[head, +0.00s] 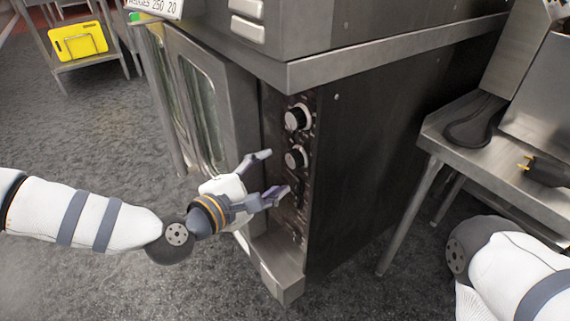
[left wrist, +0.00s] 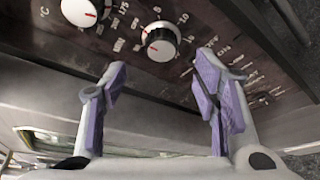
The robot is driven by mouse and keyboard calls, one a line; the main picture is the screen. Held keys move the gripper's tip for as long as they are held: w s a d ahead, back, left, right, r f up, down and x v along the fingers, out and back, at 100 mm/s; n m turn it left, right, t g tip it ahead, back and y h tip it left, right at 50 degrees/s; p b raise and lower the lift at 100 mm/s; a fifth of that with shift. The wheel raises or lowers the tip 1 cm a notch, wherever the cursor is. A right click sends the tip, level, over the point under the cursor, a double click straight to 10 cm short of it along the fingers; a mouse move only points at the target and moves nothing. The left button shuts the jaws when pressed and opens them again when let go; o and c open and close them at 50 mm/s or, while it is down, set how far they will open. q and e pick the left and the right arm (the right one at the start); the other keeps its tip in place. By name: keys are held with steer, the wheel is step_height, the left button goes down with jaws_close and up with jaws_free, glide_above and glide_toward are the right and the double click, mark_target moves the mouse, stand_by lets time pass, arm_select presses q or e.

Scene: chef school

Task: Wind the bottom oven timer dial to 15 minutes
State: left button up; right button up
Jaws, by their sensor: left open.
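The bottom oven's black control panel (head: 300,185) carries two round white-faced dials, one above the other. The upper dial (head: 298,117) has a °C mark beside it in the left wrist view (left wrist: 80,10). The lower dial (head: 296,157), the timer, has small numbers around it; in the left wrist view (left wrist: 162,42) its red mark points left. My left gripper (head: 276,173) is open and empty, just in front of and slightly below the timer dial, its fingers (left wrist: 160,80) spread and apart from the dial. My right gripper is out of view.
The oven door (head: 195,90) with glass panes stands left of the panel. A steel ledge (head: 275,258) juts out below the panel. A steel table (head: 460,145) stands on the right. Open grey floor (head: 90,130) lies left.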

mark_target(290, 161)
arm_select(q)
steer(key=x, duration=0.7)
steer(key=shift+f, duration=0.15)
steer(key=shift+c, duration=0.5)
steer(key=c, duration=1.1)
